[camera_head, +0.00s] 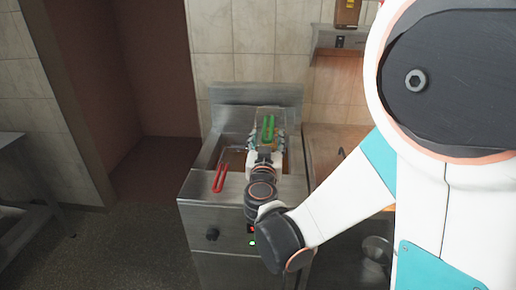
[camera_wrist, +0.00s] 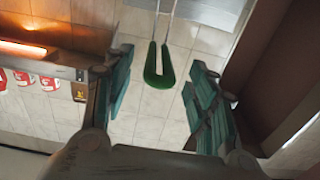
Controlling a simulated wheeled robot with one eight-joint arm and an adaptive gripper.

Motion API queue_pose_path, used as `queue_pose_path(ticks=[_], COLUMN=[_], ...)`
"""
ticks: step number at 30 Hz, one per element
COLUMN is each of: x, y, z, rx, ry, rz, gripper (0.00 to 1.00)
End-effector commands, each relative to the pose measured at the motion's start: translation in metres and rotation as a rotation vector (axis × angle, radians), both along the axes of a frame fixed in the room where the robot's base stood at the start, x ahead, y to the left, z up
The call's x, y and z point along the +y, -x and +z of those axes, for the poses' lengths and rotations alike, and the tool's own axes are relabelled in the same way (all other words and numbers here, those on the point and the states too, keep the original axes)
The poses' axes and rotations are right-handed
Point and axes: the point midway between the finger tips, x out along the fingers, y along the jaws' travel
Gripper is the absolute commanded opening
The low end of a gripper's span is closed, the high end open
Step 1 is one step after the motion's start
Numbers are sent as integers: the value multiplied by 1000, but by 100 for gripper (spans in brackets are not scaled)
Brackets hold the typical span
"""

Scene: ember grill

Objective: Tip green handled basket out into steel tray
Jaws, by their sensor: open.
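The green handle (camera_head: 268,128) of the basket shows above the fryer in the head view, just beyond my gripper (camera_head: 265,148). In the wrist view the green handle loop (camera_wrist: 160,68) lies between the two spread fingers of my gripper (camera_wrist: 160,62), with visible gaps on both sides. My gripper is open and holds nothing. The handle's two metal wires run up out of the wrist view. The basket's wire body is mostly hidden behind my gripper in the head view. I cannot make out the steel tray in either view.
A red handle (camera_head: 219,178) sticks out over the front of the steel fryer (camera_head: 226,196), left of my arm. A wooden counter (camera_head: 325,142) adjoins on the right. A steel table (camera_head: 12,150) stands at the far left, with open floor between. A shelf (camera_head: 340,38) hangs on the tiled wall.

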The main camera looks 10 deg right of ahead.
Motion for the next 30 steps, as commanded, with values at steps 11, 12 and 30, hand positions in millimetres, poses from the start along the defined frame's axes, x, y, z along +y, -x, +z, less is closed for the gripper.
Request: queue_pose_path(ticks=[11, 12, 30], x=[-14, -14, -15], y=[-41, -42, -43], z=[0, 0, 0], rx=[0, 0, 0], ry=[0, 0, 0], rz=[-2, -1, -1], gripper=[52, 52, 0])
